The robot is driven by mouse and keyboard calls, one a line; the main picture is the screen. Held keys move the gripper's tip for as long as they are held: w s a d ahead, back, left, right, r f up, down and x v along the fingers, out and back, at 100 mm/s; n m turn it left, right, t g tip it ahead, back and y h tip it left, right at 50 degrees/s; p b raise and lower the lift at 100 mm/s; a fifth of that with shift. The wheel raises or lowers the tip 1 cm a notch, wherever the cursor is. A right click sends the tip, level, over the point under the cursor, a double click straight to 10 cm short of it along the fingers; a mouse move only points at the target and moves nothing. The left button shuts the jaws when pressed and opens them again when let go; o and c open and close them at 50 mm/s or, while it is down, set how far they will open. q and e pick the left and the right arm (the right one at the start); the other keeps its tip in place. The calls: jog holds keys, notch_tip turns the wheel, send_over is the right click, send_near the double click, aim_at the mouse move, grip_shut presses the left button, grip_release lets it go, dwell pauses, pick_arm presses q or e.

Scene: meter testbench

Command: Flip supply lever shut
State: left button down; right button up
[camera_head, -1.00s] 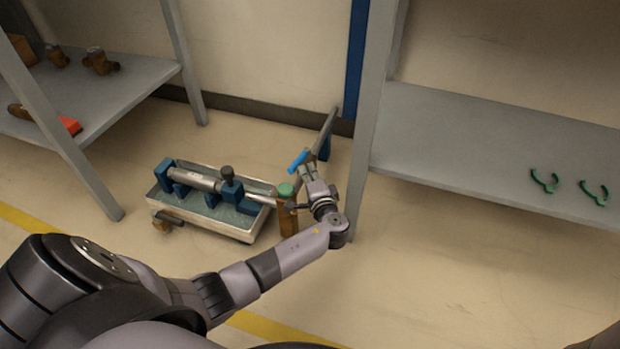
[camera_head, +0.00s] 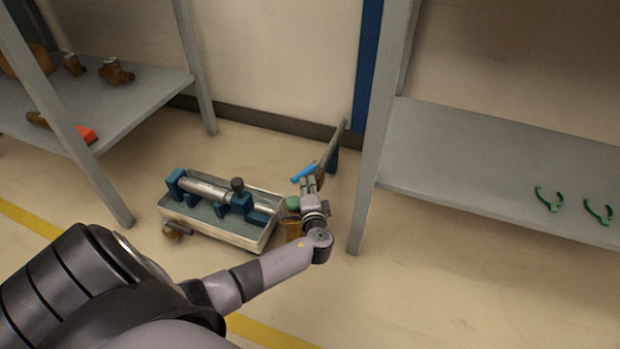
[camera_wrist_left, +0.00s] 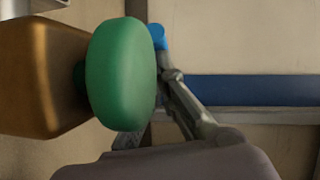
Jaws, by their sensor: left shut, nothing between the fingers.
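The supply lever is a bright blue handle (camera_head: 303,173) at the lower end of a slanted grey pipe (camera_head: 333,145) beside the blue post. My left gripper (camera_head: 312,182) is shut and empty, with its fingertips right by the blue handle; I cannot tell whether they touch. In the left wrist view the blue handle (camera_wrist_left: 157,36) shows as a small tip at the end of my grey left finger (camera_wrist_left: 185,105). My right gripper is not in view.
A green-capped brown fitting (camera_head: 293,203) stands close beside my left wrist, and its cap (camera_wrist_left: 122,75) fills much of the wrist view. A metal tray (camera_head: 235,237) with a cylinder meter lies left of it. Shelves (camera_head: 480,160) stand right and left.

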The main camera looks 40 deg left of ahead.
pick_arm(q)
jog(key=v, duration=1.2)
